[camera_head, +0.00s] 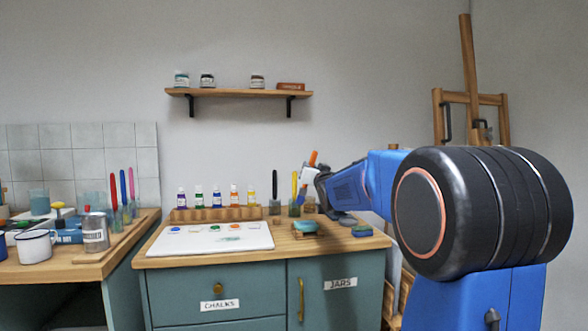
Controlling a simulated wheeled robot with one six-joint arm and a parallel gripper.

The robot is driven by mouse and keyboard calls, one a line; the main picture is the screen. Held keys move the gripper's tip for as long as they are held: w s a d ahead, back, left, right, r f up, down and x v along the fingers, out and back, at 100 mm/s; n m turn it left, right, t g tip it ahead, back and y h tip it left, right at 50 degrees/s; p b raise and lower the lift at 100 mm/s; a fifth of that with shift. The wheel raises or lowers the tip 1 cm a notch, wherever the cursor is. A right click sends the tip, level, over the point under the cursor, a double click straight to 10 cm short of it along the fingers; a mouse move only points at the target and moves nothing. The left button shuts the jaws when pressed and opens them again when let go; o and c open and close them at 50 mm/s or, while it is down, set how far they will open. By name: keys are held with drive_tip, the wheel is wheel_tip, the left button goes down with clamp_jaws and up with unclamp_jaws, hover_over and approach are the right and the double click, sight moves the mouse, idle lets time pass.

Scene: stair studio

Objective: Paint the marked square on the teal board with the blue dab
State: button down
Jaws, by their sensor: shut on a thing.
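My gripper (310,178) is at the end of my blue arm, above the right part of the wooden worktop. It is small in view and appears shut on a tilted orange-handled brush (313,158). The brush's lower end is hard to make out. A white palette (190,248) lies on the worktop to the left, with a blue dab (175,229), a green dab (211,227), an orange dab (236,226) and a green smear. A small teal piece (305,227) lies below my gripper, perhaps the teal board; no marked square can be made out on it.
Paint bottles (216,197) stand in a wooden rack behind the palette. Jars with a black brush (276,190) and a yellow brush (294,186) stand near my gripper. A blue-green sponge (361,230) lies to the right. A left bench holds a mug (34,247) and a can (95,233).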

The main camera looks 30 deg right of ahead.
drive_tip(key=shift+a+f, duration=0.15)
drive_tip(key=shift+f, duration=3.65)
idle(0.7)
